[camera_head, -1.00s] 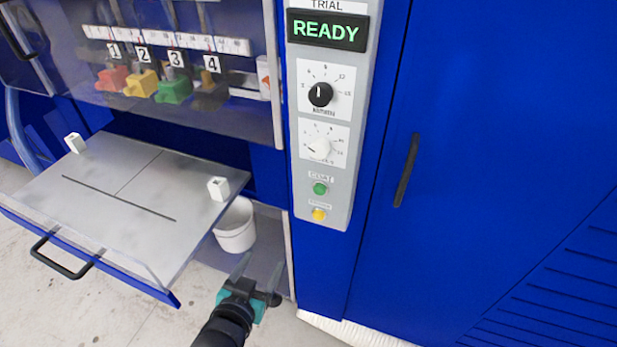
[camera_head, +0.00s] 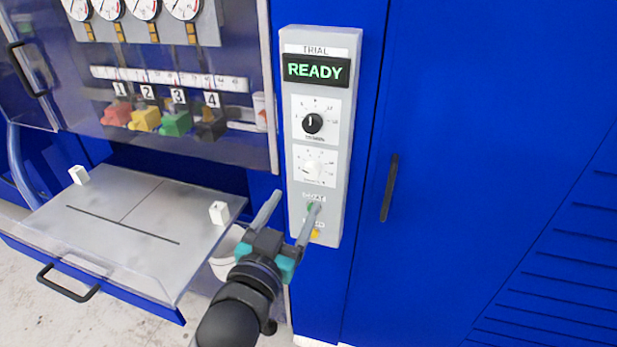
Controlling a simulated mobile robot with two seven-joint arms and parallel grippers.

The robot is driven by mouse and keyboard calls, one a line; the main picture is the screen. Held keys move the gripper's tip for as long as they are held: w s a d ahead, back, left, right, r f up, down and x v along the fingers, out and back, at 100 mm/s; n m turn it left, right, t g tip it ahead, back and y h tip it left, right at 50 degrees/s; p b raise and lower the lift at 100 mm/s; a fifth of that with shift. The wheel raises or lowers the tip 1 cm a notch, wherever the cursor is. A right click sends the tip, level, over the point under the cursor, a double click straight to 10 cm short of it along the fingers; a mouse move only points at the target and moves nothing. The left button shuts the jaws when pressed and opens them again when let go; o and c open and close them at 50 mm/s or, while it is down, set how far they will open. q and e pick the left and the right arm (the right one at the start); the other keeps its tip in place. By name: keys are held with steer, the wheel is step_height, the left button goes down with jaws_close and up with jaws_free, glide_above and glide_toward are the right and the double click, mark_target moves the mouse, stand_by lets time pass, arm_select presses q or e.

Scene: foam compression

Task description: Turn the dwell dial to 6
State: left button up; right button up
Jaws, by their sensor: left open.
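The control panel (camera_head: 297,215) on the blue machine has two dials, one above the other. The upper dial (camera_head: 312,123) has a black knob with a white mark pointing about straight up. The lower dial (camera_head: 312,168) has a white knob; its pointer direction is too faint to tell. The small labels under the dials are too blurred to read, so I cannot tell which is the dwell dial. My left gripper (camera_head: 288,211) is open and empty, below the lower dial. Its right finger overlaps the panel near the buttons. My right gripper is not in view.
The display (camera_head: 315,70) reads READY. A door handle (camera_head: 390,188) is at right.

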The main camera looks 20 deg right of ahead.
mark_target(310, 175)
arm_select(q)
steer(key=x, duration=0.8)
steer(key=shift+w+d+b, duration=0.3)
steer(key=shift+b, duration=0.05)
jaws_close()
